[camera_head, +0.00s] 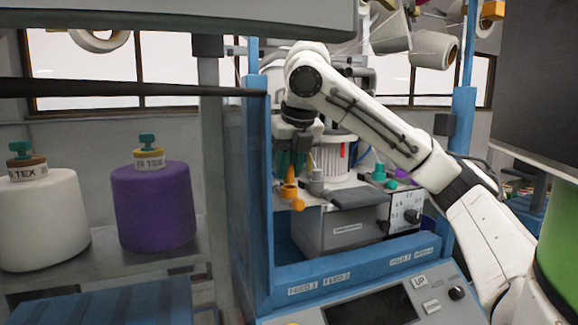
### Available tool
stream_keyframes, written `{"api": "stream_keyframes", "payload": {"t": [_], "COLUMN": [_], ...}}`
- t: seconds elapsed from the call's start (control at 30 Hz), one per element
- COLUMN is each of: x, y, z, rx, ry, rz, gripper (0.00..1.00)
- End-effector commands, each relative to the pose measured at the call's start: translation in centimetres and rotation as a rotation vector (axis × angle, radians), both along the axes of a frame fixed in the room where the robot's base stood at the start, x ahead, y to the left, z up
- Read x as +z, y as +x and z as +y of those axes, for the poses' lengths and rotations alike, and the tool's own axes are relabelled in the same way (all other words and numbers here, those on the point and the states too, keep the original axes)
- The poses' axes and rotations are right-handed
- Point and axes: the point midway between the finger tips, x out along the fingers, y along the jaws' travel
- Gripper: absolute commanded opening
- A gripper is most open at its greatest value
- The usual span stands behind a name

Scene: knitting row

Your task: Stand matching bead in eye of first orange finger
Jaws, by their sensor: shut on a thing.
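My gripper (296,148) points down over the machine's front left part. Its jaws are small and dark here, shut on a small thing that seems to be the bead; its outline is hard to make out. Right below it an orange finger (290,191) stands at the front left edge of the machine, with a second orange piece (298,204) low beside it. I cannot tell its eye at this size, nor whether the held thing touches the finger. A grey finger (316,183) stands just to the right.
Teal pieces (379,173) and a purple piece (402,175) sit farther right on the machine. A blue frame post (258,190) rises close left of the gripper. A control box (404,213) is at right. White (42,222) and purple (153,208) yarn cones stand on a shelf.

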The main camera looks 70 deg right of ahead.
Motion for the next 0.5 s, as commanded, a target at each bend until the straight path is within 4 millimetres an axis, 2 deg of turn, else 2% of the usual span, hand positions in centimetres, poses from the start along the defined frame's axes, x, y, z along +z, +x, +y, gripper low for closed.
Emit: {"api": "stream_keyframes", "payload": {"t": [0.5], "x": [-0.62], "y": [0.01], "z": [0.0], "rx": [0.0], "ry": [0.0], "rz": [0.0], "gripper": [0.0]}}
